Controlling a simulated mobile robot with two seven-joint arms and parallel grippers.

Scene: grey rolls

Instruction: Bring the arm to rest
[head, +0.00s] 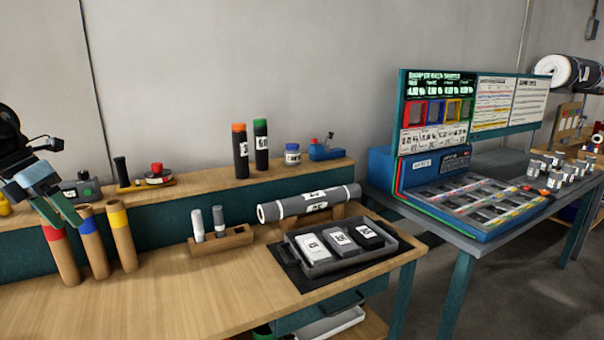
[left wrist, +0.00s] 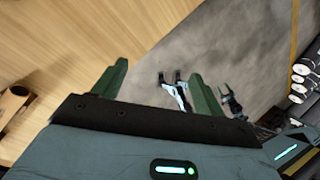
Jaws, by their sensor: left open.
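My left gripper (head: 56,212) is at the left edge of the head view, raised in front of the upright tubes. Its two green fingers are apart with nothing between them. In the left wrist view the open fingers (left wrist: 157,75) show wooden surface and grey floor beyond them. Three brown tubes stand close by, one with a red band (head: 62,255), one with a blue band (head: 94,245) and one with a yellow band (head: 122,240). I cannot tell whether the fingers touch the red-banded tube. My right gripper does not show in the head view.
The wooden bench (head: 150,305) is clear at its front. A grey tray (head: 345,262) with three labelled packs and a long grey roll (head: 310,203) lie on its right. A small wooden block (head: 222,240) holds two markers. A blue console (head: 460,190) stands on the right table.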

